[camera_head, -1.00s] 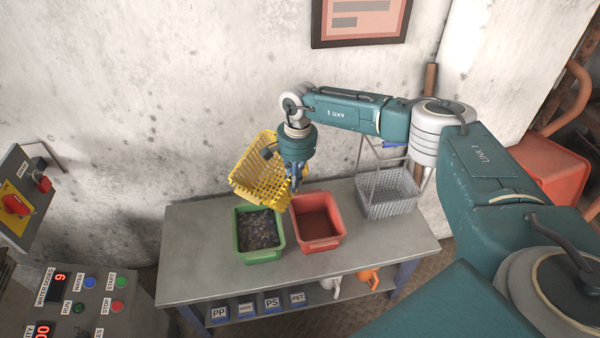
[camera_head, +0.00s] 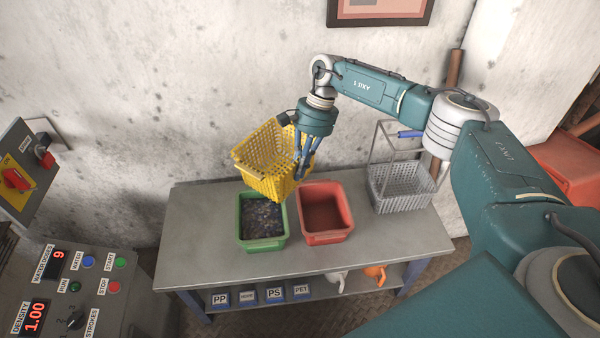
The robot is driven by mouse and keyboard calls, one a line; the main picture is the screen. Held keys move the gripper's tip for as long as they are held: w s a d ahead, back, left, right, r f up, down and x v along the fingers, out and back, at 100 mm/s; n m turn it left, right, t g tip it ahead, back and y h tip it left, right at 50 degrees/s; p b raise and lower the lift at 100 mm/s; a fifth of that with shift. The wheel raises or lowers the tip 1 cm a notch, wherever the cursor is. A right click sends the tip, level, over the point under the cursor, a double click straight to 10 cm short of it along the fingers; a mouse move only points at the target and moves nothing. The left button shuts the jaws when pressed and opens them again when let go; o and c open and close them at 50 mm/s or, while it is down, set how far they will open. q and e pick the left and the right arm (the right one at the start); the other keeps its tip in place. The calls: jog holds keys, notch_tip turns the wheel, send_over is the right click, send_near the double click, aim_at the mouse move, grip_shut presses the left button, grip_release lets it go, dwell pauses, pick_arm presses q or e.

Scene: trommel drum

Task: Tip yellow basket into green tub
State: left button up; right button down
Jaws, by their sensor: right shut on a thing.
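The yellow basket (camera_head: 266,163) hangs in the air above the back of the bench, tilted, over the green tub's rear side. My right gripper (camera_head: 300,172) is shut on the yellow basket at its right side. The green tub (camera_head: 262,243) stands on the bench below and holds dark, speckled bits. The basket's underside covers a little of the tub's back area. I cannot see into the bottom of the basket. My left gripper is not in view.
A red tub (camera_head: 327,238) stands just right of the green one. A grey wire basket (camera_head: 402,185) with a tall handle is at the bench's (camera_head: 195,235) right end. A control panel (camera_head: 85,290) is at lower left. The bench's left end is clear.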

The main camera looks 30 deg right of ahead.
jog(key=shift+a+r, duration=0.1)
jog(key=shift+r, duration=0.05)
jog(key=s+a+r+p, duration=0.1)
jog(key=s+r+p, duration=0.3)
jog(key=p, duration=0.2)
jog(key=shift+s+a, duration=0.25)
jog(key=shift+s, duration=0.1)
dwell(0.3)
